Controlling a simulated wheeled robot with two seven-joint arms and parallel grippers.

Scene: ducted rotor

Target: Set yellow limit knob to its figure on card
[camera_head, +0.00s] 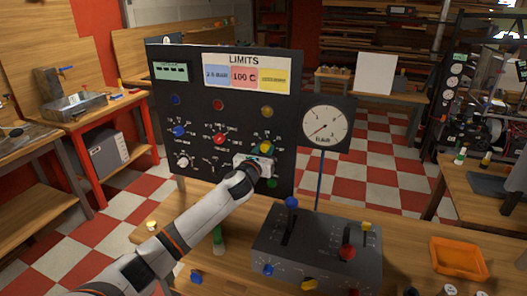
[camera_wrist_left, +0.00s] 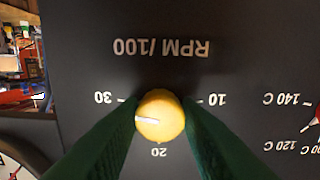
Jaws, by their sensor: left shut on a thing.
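The yellow limit knob (camera_head: 266,148) is on the lower right of the black panel (camera_head: 195,108). It shows large in the left wrist view (camera_wrist_left: 160,112), between the green fingers of my left gripper (camera_head: 259,159), which is shut on it. That view is upside down: "RPM/100" is above the knob, 30 to its left, 10 to its right, 20 below. The knob's white line lies on its left side, tilted slightly down. The LIMITS card (camera_head: 245,62) has a yellow field (camera_head: 274,80) whose figure is too small to read. My right gripper is out of view.
Blue (camera_head: 179,131) and red (camera_head: 219,139) knobs sit left of the yellow one. A round gauge (camera_head: 324,127) stands right of the panel. A grey lever box (camera_head: 315,250) is in front on the bench, with an orange tray (camera_head: 459,259) further right.

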